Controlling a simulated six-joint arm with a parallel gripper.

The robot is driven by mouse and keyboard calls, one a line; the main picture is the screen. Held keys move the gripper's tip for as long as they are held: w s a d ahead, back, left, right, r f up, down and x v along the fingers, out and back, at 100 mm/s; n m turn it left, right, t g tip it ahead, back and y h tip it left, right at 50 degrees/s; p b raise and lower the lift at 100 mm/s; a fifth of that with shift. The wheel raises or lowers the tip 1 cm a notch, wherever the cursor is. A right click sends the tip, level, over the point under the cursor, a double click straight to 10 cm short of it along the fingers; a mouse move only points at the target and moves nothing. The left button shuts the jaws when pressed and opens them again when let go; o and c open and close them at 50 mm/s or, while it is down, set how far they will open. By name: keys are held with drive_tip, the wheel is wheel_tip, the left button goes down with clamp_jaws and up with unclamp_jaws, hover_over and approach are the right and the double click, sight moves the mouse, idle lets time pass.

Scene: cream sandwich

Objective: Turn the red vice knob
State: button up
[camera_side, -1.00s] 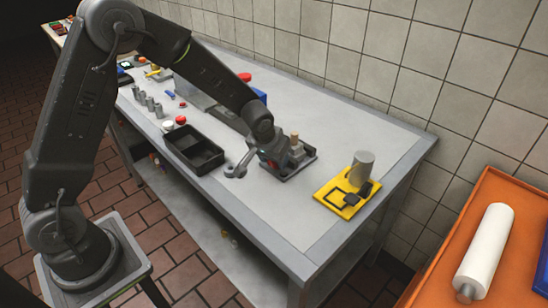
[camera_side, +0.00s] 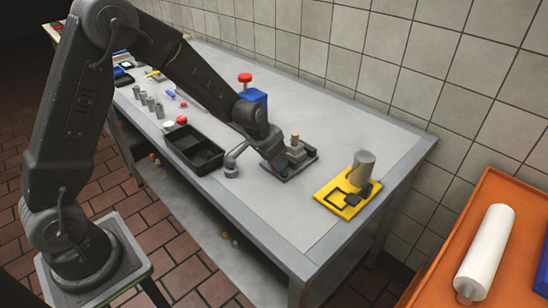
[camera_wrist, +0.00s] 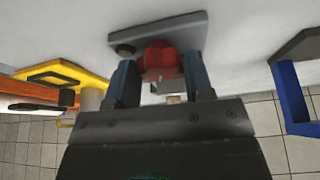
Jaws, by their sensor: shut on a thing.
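The red vice knob (camera_wrist: 157,58) shows in the wrist view between my two fingers, on the grey vice (camera_wrist: 190,32). My gripper (camera_wrist: 160,74) is shut on the knob, one finger on each side. In the side view the vice (camera_side: 302,158) stands on the grey table with a tan peg-like piece (camera_side: 295,140) upright on it. My gripper (camera_side: 272,155) is at the vice's left side there. The knob is hidden behind my gripper in the side view.
A black tray (camera_side: 195,150) lies to the left. A yellow plate (camera_side: 336,204) with a grey cylinder (camera_side: 361,167) is to the right. A blue object (camera_side: 254,97) and a red-topped item (camera_side: 245,78) stand behind my wrist. Table between vice and wall is clear.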

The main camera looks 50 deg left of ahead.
drive_tip(key=shift+a+m+h, duration=0.1)
drive_tip(key=shift+m+h, duration=0.3)
drive_tip(key=shift+m, duration=0.6)
drive_tip(key=o, duration=0.6)
drive_tip(key=shift+o, duration=0.2)
drive_tip(key=v, duration=1.3)
drive_tip(key=shift+r, duration=0.45)
drive_tip(key=shift+a, duration=0.15)
